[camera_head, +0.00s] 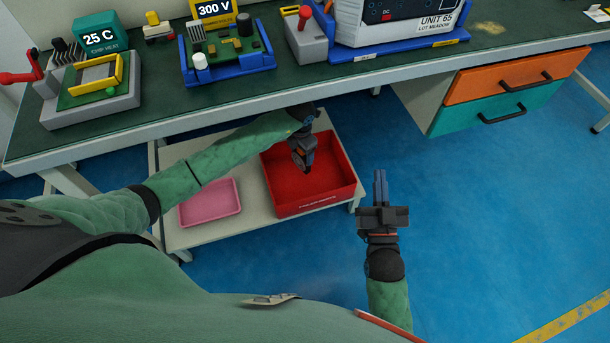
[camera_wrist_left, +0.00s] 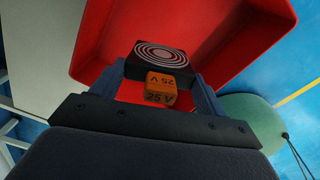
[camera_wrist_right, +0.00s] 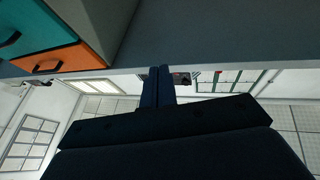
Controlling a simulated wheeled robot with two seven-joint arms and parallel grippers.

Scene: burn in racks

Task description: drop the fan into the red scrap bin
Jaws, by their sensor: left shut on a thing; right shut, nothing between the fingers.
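The fan (camera_wrist_left: 157,60) is a dark square block with pale rings on its face and an orange part marked 25 V. My left gripper (camera_head: 301,163) is shut on the fan; in the left wrist view the fan sits between its two fingers (camera_wrist_left: 155,85). The fan is over the open red scrap bin (camera_head: 283,211), inside the bin's outline; I cannot tell how high above its floor. The bin stands on a low pale shelf. My right gripper (camera_head: 380,185) is shut and empty, to the right of the bin. Its closed fingers show in the right wrist view (camera_wrist_right: 158,85).
A pink tray (camera_head: 210,202) lies on the low shelf (camera_head: 245,222) left of the bin. The green-topped workbench (camera_head: 160,105) overhangs behind, with test fixtures on it. A drawer unit (camera_head: 500,90) hangs at right. The blue floor is clear at right.

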